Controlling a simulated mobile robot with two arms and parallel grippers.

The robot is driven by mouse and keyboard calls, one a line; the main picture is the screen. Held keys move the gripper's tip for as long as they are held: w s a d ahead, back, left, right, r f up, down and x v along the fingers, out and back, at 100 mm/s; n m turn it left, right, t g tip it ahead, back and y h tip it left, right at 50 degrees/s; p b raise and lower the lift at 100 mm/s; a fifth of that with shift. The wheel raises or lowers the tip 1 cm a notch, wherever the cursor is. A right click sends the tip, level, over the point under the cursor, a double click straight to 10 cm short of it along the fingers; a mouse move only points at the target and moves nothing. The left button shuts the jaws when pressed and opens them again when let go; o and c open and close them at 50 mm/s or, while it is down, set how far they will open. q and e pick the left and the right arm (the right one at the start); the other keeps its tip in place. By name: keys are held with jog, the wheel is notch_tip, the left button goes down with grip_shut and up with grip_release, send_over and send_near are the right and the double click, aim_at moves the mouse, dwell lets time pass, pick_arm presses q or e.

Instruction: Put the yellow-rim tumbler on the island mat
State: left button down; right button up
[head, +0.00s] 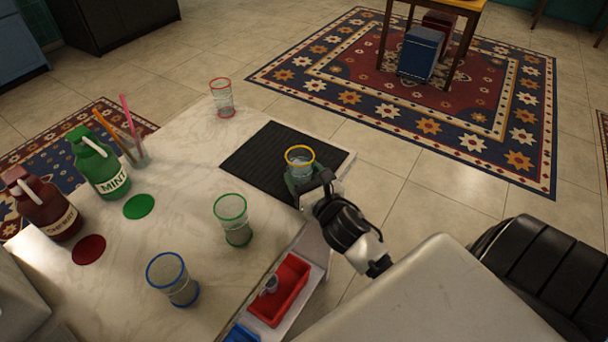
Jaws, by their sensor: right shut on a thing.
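The yellow-rim tumbler (299,160) is a clear glass with a yellow rim, upright at the front right part of the black island mat (258,154). My right gripper (300,182) is shut on its lower part, reaching in from the right. The gripper hides the tumbler's base, so I cannot tell whether it touches the mat. The rest of the mat is bare. My left gripper is not in view.
A red-rim tumbler (222,98), a green-rim tumbler (233,220) and a blue-rim tumbler (173,279) stand on the island. A green MINT jug (98,163) and a dark red jug (43,204) are at left. A red bin (279,290) sits below the island's edge.

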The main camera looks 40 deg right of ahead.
jog(key=o, duration=0.9)
jog(key=shift+f, duration=0.1)
jog(key=shift+o, duration=0.2)
jog(key=shift+s, duration=0.3)
jog(key=s+a+b, duration=0.1)
jog(key=s+b, duration=0.1)
jog(key=s, duration=0.9)
jog(key=shift+s+r, duration=0.2)
